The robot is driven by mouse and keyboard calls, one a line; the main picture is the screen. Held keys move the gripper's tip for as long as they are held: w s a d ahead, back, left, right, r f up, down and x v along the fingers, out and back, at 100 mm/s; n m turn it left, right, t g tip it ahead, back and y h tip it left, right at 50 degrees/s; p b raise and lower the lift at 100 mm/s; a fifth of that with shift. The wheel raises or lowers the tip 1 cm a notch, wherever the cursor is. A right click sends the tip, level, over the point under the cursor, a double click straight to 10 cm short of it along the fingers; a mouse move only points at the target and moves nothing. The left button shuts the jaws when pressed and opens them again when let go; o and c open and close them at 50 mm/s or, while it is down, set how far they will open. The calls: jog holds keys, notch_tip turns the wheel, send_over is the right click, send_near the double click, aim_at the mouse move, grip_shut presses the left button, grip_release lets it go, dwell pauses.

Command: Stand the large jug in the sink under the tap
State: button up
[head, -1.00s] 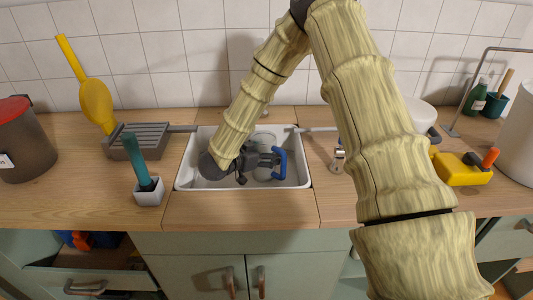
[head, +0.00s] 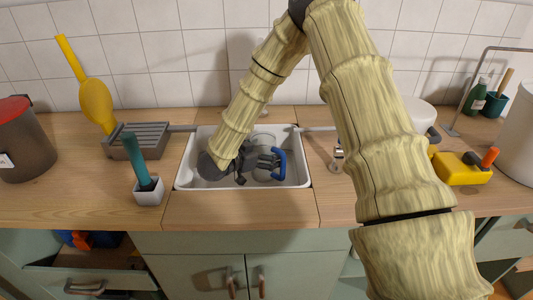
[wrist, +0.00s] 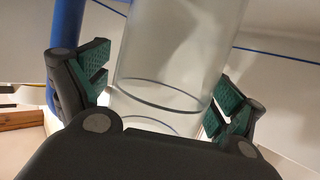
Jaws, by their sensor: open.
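The large jug is clear, with a blue handle (head: 280,164), and stands in the white sink (head: 300,181). Its clear body (wrist: 170,75) fills the middle of the wrist view, and its round rim shows faintly in the head view. My gripper (head: 264,162) is low in the sink beside the jug. In the wrist view my gripper (wrist: 158,97) is open, its green-padded fingers on either side of the clear body, with gaps visible. I cannot clearly make out the tap; my arm covers part of the area behind and right of the sink.
A grey drying rack (head: 140,140) and a white pot with a teal-handled brush (head: 146,172) stand left of the sink. A small metal object (head: 338,157) and a yellow item (head: 460,168) lie to the right.

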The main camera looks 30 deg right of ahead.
jog(key=v, duration=0.7)
